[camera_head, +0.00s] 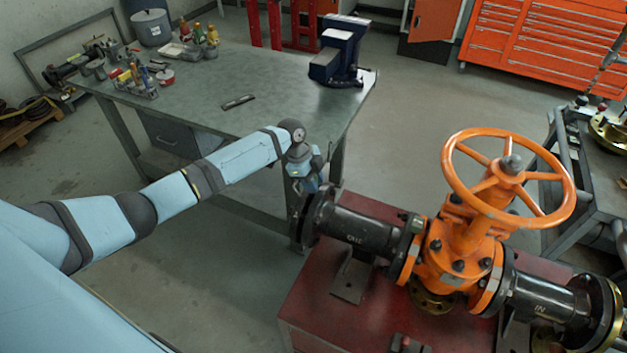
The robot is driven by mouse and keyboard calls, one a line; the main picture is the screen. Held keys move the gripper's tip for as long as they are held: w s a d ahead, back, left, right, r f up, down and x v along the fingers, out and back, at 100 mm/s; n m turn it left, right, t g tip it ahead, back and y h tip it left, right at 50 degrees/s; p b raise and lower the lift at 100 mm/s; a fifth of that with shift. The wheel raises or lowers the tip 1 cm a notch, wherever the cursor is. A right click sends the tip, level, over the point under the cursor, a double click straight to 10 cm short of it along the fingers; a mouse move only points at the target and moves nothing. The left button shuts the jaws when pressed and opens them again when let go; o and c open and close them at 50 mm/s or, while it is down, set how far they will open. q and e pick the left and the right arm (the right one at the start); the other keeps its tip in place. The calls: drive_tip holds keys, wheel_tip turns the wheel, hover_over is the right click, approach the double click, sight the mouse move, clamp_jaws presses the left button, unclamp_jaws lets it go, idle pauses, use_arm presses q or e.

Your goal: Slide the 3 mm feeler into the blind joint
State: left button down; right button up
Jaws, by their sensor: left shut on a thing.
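The blind joint is at the dark flange pair (314,217) on the left end of the black pipe marked OUT (355,236). My left gripper (305,184) points down just behind and above this flange, its fingers partly hidden by the flange rim. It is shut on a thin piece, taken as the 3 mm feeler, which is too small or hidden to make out. I cannot tell whether the feeler touches the joint or is in its gap. My right gripper is not in view.
The orange gate valve (462,254) with its handwheel (508,178) stands on a red bench (300,310). Behind is a grey worktable (215,85) with a blue vise (338,52), a flat dark tool (238,102) and several small items. A metal cart (590,195) stands at the right.

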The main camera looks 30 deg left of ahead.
use_arm(q)
drive_tip(key=shift+f+b, duration=0.45)
drive_tip(key=shift+f, duration=0.45)
drive_tip(key=shift+r, duration=0.2)
drive_tip(key=shift+r+p, duration=2.15)
drive_tip(key=shift+r, duration=0.3)
drive_tip(key=shift+p, duration=0.35)
drive_tip(key=shift+f+b, duration=1.7)
drive_tip(key=shift+f, duration=0.85)
drive_tip(key=c, duration=0.8)
unclamp_jaws()
